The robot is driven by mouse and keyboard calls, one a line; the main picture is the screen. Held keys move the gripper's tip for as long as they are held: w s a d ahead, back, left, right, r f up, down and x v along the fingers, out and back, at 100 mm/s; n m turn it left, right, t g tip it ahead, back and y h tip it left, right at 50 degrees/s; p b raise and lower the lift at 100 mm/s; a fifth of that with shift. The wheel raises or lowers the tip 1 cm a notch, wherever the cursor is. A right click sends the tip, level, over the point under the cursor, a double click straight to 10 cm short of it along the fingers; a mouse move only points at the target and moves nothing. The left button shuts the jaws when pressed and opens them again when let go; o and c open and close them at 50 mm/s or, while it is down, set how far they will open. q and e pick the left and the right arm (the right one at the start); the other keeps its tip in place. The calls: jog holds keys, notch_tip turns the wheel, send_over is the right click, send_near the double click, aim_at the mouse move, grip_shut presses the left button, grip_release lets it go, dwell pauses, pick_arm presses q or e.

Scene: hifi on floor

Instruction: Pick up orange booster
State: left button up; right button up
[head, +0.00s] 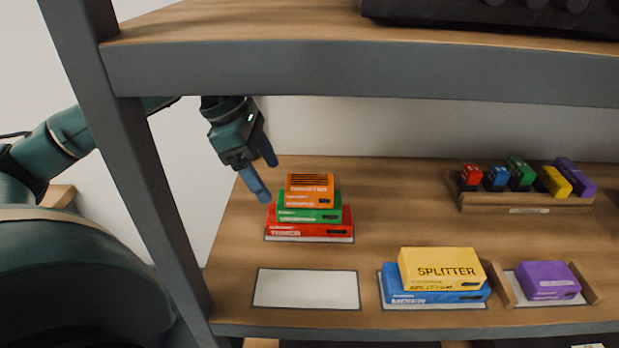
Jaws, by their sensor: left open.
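The orange booster (310,189) is an orange box on top of a stack at the left of the shelf. My left gripper (268,178) is open and empty, reaching in past the shelf post. Its fingers point down just left of and above the orange box, apart from it as far as I can tell. My right gripper is not in view.
A blank white pad (306,289) lies in front of the stack. To its right are a yellow splitter box (440,268) on a blue box (434,292), and a purple box (547,281) between wooden rails. A wooden rack (525,206) holds several small coloured boxes. The upper shelf (350,75) overhangs; a grey post (150,190) stands left.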

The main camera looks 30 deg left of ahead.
aim_at(310, 183)
pick_arm(q)
jog(key=shift+w+d, duration=0.35)
jog(key=shift+d, duration=0.2)
jog(key=shift+w+d, duration=0.3)
jog(key=shift+d, duration=0.2)
jog(key=shift+w+d+r+p, duration=0.15)
jog(key=shift+w+d+p, duration=0.1)
jog(key=shift+d+p, duration=0.25)
jog(key=shift+w+d+p, duration=0.3)
jog(key=shift+w+d, duration=0.1)
jog(key=shift+d, duration=0.2)
jog(key=shift+w+d+p, duration=0.25)
jog(key=shift+w+d, duration=0.15)
jog(key=shift+d, duration=0.2)
jog(key=shift+x, duration=1.6)
jog(key=shift+s+a, duration=0.1)
jog(key=shift+a, duration=0.05)
jog(key=c, duration=1.1)
